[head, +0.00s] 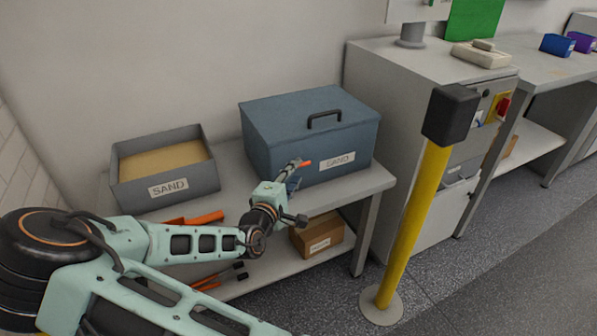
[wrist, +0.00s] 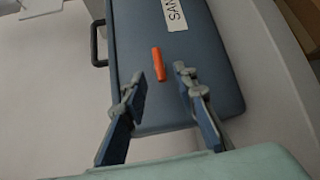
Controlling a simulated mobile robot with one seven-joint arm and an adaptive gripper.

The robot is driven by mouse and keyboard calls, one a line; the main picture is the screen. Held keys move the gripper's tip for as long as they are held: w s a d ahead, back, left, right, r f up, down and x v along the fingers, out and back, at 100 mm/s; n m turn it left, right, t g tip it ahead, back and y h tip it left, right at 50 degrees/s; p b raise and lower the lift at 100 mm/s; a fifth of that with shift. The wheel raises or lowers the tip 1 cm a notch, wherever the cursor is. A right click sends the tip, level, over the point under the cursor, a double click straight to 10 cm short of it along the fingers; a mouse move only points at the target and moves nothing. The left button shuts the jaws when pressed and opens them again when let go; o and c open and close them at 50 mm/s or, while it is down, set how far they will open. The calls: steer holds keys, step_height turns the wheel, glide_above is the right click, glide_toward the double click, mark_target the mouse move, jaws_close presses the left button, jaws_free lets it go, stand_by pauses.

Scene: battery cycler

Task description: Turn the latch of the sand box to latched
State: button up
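The blue-grey sand box (head: 290,150) with a SAND label and a lid handle stands on the bench in the head view. Its front also shows in the wrist view (wrist: 205,70). The orange latch (head: 306,163) is on the box front, left of the label in the head view. My gripper (wrist: 161,82) is open, with one finger on each side of an empty gap. In the head view my gripper (head: 296,176) is in front of the box; contact with the latch cannot be told.
An open grey sand tray (head: 119,192) stands left on the bench. A cardboard box (head: 318,238) is on the lower shelf. A yellow post (head: 408,230) stands at right, before a grey cabinet (head: 380,80).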

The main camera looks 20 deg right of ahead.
steer(key=x, duration=0.4)
steer(key=shift+w+b, duration=0.1)
steer(key=shift+b, duration=0.3)
jaws_close()
